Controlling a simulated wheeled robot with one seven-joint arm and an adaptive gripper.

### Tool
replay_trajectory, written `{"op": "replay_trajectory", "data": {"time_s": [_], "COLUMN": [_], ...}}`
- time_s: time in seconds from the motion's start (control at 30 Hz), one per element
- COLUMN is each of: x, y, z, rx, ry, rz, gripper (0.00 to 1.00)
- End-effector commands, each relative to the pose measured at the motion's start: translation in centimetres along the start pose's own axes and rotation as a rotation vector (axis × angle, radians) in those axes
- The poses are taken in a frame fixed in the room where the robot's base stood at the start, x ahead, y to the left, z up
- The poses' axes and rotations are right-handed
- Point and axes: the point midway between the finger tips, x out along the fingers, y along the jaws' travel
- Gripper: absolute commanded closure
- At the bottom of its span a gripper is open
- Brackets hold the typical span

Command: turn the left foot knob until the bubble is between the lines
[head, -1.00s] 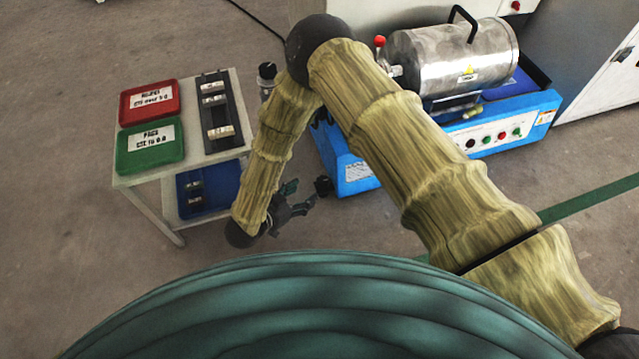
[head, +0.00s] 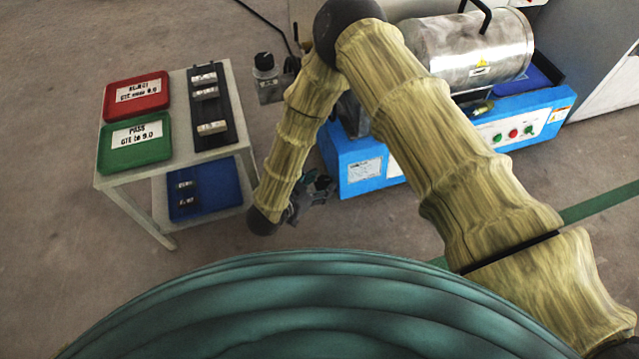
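The blue-based machine (head: 358,170) with a steel drum (head: 475,50) stands at the upper right. My gripper (head: 318,188) is dark and small in the view, at the machine's front left lower corner. The left foot knob cannot be made out now; my gripper is over the spot where a dark knob showed earlier. I cannot tell whether the gripper touches the knob or whether its fingers are open or shut. The bubble and its lines cannot be made out in this view.
A small table (head: 105,176) on the left holds a red tray (head: 112,107), a green tray (head: 110,160) and a black rack (head: 228,122). A blue tray (head: 226,190) sits on its lower shelf. A small device with a black knob (head: 264,62) stands behind my arm.

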Motion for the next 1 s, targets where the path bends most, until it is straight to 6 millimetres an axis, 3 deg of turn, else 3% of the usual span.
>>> {"op": "replay_trajectory", "data": {"time_s": [0.03, 0.2, 1.0], "x": [-0.01, -0.02, -0.01], "y": [-0.01, -0.01, 0.52], "z": [0.01, 0.01, -0.15], "rx": [0.000, 0.000, -0.086], "ry": [0.000, 0.000, 0.000], "rz": [0.000, 0.000, -0.207], "gripper": [0.59, 0.87, 0.87]}}
